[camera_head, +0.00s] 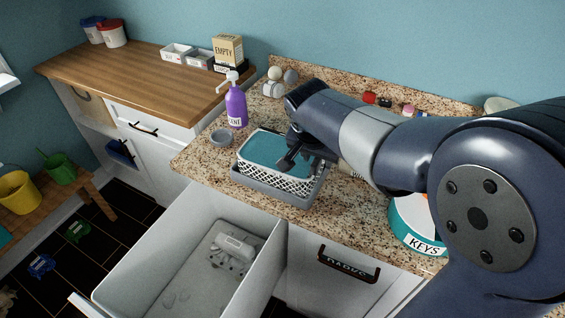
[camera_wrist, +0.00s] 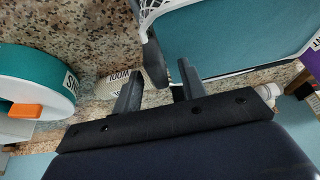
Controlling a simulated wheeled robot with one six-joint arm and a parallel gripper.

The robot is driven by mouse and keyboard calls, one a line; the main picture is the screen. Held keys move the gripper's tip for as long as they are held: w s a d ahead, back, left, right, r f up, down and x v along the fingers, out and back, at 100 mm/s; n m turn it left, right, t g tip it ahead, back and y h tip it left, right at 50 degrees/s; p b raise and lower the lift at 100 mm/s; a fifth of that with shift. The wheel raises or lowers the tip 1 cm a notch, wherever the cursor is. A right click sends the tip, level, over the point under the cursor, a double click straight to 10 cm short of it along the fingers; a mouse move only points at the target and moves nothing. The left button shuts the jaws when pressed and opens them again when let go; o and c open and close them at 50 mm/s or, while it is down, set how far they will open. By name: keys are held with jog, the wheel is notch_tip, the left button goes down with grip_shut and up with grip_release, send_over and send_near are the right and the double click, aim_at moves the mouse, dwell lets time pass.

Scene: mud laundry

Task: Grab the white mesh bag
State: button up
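The white mesh bag (camera_head: 268,178) is a box-like shape with white lattice sides and a flat teal top. It sits in a grey tray (camera_head: 268,195) on the granite counter. In the wrist view its teal and white edge (camera_wrist: 151,10) fills the upper right. My gripper (camera_head: 287,161) is over the bag's right end in the head view. In the wrist view my gripper (camera_wrist: 160,78) has its two fingers apart, with the bag's edge just beyond them. I see nothing held, and I cannot tell whether a finger touches the bag.
A round teal and white KEYS container (camera_head: 412,226) is to the right. An open drawer (camera_head: 275,262) juts out below the counter. A wooden-topped cabinet (camera_head: 130,75) stands at left.

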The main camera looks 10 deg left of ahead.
jog(key=shift+c, duration=0.4)
grip_shut()
